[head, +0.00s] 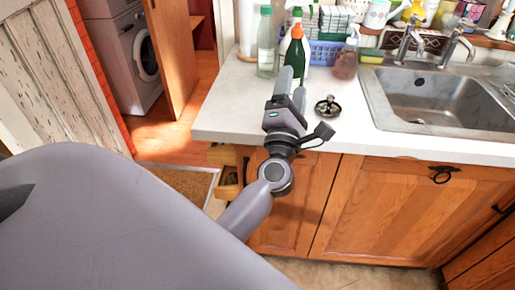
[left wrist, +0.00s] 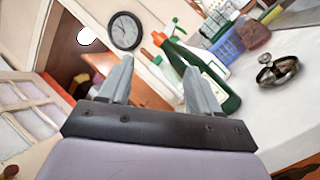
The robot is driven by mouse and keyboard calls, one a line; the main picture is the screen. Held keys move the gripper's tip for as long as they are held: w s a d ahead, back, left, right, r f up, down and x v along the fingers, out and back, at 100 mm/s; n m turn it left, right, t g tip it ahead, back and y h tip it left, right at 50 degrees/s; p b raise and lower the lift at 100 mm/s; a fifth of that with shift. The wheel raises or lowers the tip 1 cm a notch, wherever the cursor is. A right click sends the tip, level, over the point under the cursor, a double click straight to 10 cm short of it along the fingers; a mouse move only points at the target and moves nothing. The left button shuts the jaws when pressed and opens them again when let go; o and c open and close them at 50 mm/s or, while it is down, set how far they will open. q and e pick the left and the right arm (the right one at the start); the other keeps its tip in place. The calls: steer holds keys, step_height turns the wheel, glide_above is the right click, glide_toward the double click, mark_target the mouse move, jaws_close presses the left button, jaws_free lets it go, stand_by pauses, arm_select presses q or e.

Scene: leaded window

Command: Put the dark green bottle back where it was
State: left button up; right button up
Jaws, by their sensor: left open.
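The dark green bottle (head: 297,53) with an orange top stands upright on the white countertop (head: 235,112), near the back, among other bottles. Its lower part is partly hidden behind my gripper's fingers in the head view. My left gripper (head: 292,88) is open and empty over the counter, in front of the bottle and pointing towards it. In the left wrist view, the bottle (left wrist: 176,55) shows tilted behind and between the fingers of the gripper (left wrist: 159,68), with a gap to them that I cannot judge exactly. My right gripper is not in view.
A clear bottle (head: 266,45) with a green cap stands left of the green bottle. A pinkish soap bottle (head: 346,63) and blue basket (head: 326,52) are to its right. The counter's left front is clear.

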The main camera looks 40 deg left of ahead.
arm_select(q)
steer(key=s+d+f+m+g+h, duration=0.1)
steer(key=s+d+f+m+h, duration=0.25)
steer(key=f+m, duration=0.4)
steer(key=s+d+f+m+g+h, duration=0.1)
steer(key=s+d+f+m+h, duration=0.2)
steer(key=f+m+h, duration=0.4)
steer(key=s+d+f+m+g+h, duration=0.1)
steer(key=s+d+f+m+h, duration=0.2)
steer(key=f+m, duration=0.35)
steer(key=s+f+m+g, duration=0.7)
steer(key=s+f+m, duration=0.3)
steer(key=s+f, duration=0.2)
steer(key=shift+s+a+f+y, duration=0.2)
steer(key=shift+a+f+y, duration=0.2)
steer(key=shift+a+y, duration=0.05)
